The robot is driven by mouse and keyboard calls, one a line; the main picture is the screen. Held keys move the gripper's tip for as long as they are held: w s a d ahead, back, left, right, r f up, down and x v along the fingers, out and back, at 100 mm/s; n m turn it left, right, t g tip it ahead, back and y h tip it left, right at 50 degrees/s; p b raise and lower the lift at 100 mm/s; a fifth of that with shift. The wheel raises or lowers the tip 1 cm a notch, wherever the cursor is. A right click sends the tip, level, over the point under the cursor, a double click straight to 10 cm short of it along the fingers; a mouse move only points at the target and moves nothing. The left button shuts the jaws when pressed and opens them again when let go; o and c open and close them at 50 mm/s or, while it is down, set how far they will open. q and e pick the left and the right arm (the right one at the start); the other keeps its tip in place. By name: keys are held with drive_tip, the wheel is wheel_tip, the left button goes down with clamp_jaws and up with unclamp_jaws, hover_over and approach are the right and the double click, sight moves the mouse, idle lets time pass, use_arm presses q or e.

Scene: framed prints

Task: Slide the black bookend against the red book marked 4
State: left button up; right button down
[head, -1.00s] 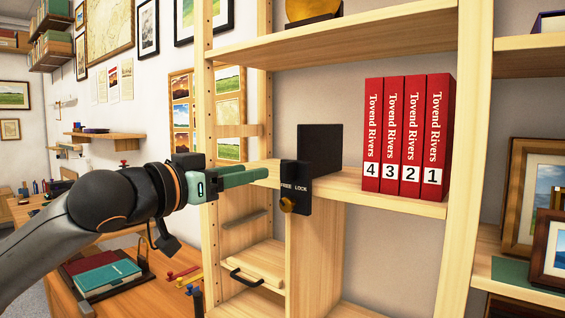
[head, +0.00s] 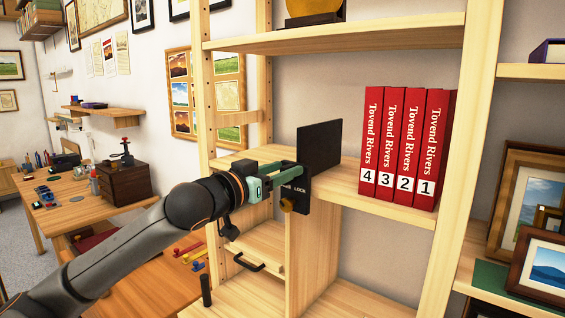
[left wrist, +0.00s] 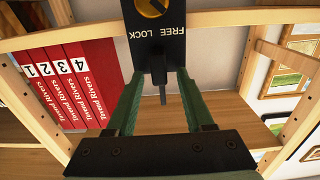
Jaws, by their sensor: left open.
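The black bookend (head: 320,143) stands upright on the middle shelf, left of the red books. Its front plate carries the words FREE and LOCK and a brass knob (head: 287,206). The red book marked 4 (head: 370,143) is the leftmost of the row, with a strip of bare shelf between it and the bookend. My left gripper (head: 288,168) is open at the bookend. In the left wrist view, its green fingers (left wrist: 160,78) lie either side of the bookend's thin upright plate (left wrist: 162,87); I cannot tell whether they touch it. My right gripper is out of view.
Red books marked 3 (head: 388,145), 2 (head: 408,150) and 1 (head: 430,155) stand right of book 4. The upper shelf board (head: 340,36) runs above. A wooden post (head: 462,150) bounds the right side.

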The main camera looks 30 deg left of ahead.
use_arm(q)
drive_tip(key=shift+w, duration=0.2)
clamp_jaws()
idle(0.4)
idle(1.0)
